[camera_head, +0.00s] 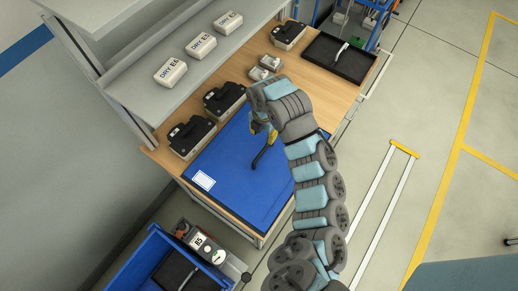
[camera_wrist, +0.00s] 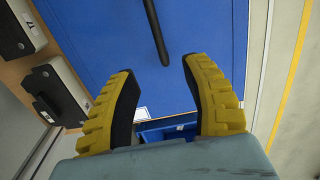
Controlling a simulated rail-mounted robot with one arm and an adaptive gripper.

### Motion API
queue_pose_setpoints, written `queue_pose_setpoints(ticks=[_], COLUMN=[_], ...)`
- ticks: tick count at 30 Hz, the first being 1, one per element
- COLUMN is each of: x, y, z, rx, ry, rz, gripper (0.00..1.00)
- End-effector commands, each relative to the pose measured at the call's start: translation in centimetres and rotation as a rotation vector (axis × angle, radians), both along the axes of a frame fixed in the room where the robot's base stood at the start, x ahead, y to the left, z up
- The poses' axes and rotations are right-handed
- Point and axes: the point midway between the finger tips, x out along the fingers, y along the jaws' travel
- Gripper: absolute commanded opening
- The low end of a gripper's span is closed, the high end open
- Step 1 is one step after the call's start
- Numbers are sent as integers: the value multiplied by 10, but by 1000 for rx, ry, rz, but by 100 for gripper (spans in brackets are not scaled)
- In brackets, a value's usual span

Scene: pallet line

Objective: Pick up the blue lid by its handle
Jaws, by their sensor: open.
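The blue lid (camera_head: 235,180) lies flat on the wooden workbench in the head view, with a white label near its left corner. It fills much of the upper wrist view (camera_wrist: 105,35). Its black handle (camera_head: 264,155) is a bar near the middle of the lid, partly hidden by my arm. My gripper (camera_head: 262,130) is over the lid's upper part, partly hidden by the wrist. In the wrist view, my gripper (camera_wrist: 158,70) has its yellow-and-black fingers spread apart with nothing between them. The handle (camera_wrist: 157,32) ends just beyond the fingertips, roughly midway between them.
Black-and-grey cases (camera_head: 192,136) stand along the lid's upper-left side. A black tray (camera_head: 340,57) lies at the bench's far end. A shelf (camera_head: 150,90) with several white boxes overhangs the back. A blue bin (camera_head: 150,255) stands below the bench's near end.

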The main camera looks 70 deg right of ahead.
Motion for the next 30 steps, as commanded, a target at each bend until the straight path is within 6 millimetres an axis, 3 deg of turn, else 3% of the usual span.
queue_pose_setpoints(ticks=[21, 30], x=[1, 1], y=[0, -1], z=[-85, -97], rx=[0, -1], ry=[-4, -2], rz=[-2, -1], gripper=[48, 48])
